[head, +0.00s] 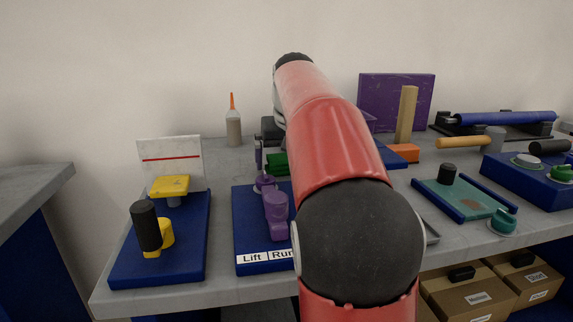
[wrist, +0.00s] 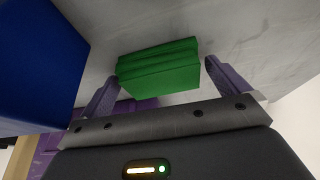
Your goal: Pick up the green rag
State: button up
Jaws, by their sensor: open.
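The green rag (wrist: 160,68) is a folded stack lying on the grey table in the wrist view. It sits between and just beyond the two purple fingers of my gripper (wrist: 158,85), which are spread wide and empty. The left finger's tip is close to the rag's left edge; I cannot tell if they touch. In the head view only a small part of the green rag (head: 277,163) shows, behind the purple fixture.
A blue block (wrist: 35,60) stands left of the rag in the wrist view. In the head view, a blue base with a purple fixture (head: 276,214) is in front, a glue bottle (head: 233,126) behind left, and a purple panel (head: 397,100) behind right. Table (head: 215,160) shows bare at left.

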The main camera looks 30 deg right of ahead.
aim_at(286, 157)
jog(key=c, duration=1)
jog(key=shift+o, duration=0.2)
jog(key=shift+r, duration=0.1)
notch_tip(286, 157, up, 10)
jog(key=shift+f, duration=0.15)
